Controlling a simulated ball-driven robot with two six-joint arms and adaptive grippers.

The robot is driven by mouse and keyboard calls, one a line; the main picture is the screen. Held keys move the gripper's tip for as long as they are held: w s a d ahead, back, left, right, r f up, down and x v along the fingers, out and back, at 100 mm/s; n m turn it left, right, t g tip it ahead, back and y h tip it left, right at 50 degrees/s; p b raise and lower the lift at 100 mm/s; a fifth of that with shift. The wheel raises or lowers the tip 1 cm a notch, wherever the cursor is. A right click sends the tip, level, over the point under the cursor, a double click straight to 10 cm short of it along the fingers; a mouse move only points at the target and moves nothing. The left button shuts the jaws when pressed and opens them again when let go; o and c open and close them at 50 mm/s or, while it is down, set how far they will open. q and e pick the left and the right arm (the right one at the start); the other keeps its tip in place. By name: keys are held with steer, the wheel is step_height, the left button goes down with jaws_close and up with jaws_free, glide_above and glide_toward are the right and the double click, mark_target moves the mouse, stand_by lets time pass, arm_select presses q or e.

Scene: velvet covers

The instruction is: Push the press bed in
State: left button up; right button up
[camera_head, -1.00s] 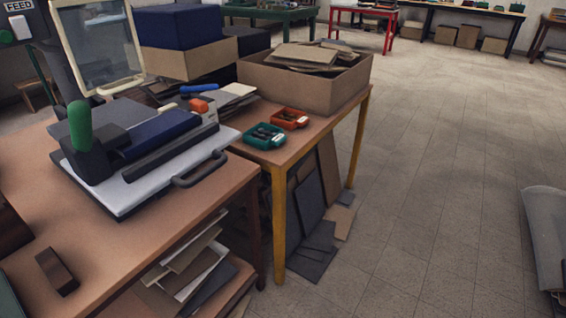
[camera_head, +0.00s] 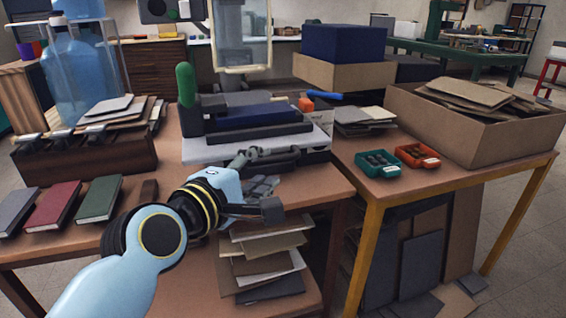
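The press bed (camera_head: 205,152) is a pale flat plate on the near table, sticking out toward me from under the press. A dark blue pad (camera_head: 250,116) lies on it in a dark holder, with a green upright knob (camera_head: 186,84) at its left. A dark handle (camera_head: 285,160) runs along the bed's front edge, partly hidden by my gripper. My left gripper (camera_head: 263,187) is just in front of this edge with its fingers spread apart and nothing seen between them. I cannot tell if it touches the handle. My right gripper is out of view.
A clear framed guard (camera_head: 242,35) stands behind the bed. Books (camera_head: 98,198) and a dark rack (camera_head: 85,160) are at left. Teal (camera_head: 379,163) and orange (camera_head: 417,155) trays and a cardboard box (camera_head: 478,130) fill the right table. Loose boards (camera_head: 262,262) lie on the shelf below.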

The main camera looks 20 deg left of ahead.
mark_target(272, 160)
arm_select(q)
steer(key=x, duration=0.6)
steer(key=shift+b, duration=0.35)
jaws_close()
steer(key=shift+w+a, duration=0.1)
